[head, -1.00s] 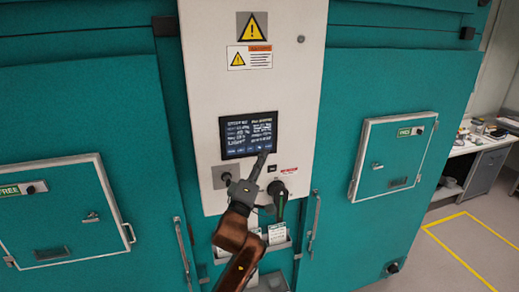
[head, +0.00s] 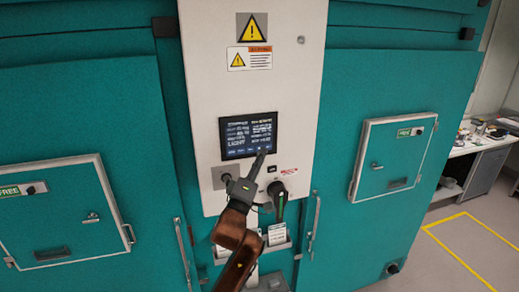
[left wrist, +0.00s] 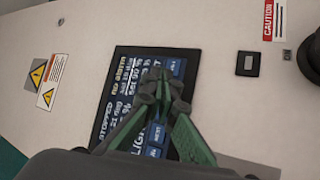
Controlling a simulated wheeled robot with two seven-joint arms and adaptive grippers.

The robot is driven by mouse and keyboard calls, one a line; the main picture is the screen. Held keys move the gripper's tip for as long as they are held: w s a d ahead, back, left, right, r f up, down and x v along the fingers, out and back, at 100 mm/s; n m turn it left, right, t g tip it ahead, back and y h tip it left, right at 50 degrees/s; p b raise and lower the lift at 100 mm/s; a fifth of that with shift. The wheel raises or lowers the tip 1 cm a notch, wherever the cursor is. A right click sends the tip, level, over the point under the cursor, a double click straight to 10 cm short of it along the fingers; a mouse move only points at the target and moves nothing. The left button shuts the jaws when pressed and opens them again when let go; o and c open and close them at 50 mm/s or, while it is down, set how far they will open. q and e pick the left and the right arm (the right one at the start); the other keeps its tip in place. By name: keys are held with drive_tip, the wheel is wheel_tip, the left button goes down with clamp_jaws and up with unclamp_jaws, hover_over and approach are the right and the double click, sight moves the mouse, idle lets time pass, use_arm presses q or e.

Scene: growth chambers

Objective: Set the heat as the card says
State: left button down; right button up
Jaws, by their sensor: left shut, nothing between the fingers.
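A dark display screen (head: 247,131) with white text sits on the white control panel (head: 215,80). Its text includes "STOPPED" and a larger "LIGHT" line, with a row of blue buttons along the lower edge; the rest is too small to read surely. My left gripper (head: 262,155) is shut and empty, its fingertips at the lower right of the screen, over the button row. In the left wrist view the fingers (left wrist: 164,88) cover part of the screen (left wrist: 124,72); contact cannot be told. White cards (head: 277,234) stand in a holder below the panel, their print unreadable. My right gripper is out of view.
A cluttered bench (head: 488,145) stands far right.

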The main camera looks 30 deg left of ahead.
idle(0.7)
use_arm(q)
drive_tip(key=shift+w+a, duration=0.25)
drive_tip(key=shift+a, duration=0.1)
drive_tip(key=shift+w+a+p, duration=0.2)
drive_tip(key=shift+p, duration=0.1)
idle(0.6)
drive_tip(key=shift+d, duration=0.1)
drive_tip(key=shift+s+d, duration=0.45)
drive_tip(key=shift+s, duration=0.05)
drive_tip(key=shift+s+d+p, duration=0.75)
drive_tip(key=shift+s+d, duration=0.9)
drive_tip(key=shift+d, duration=0.25)
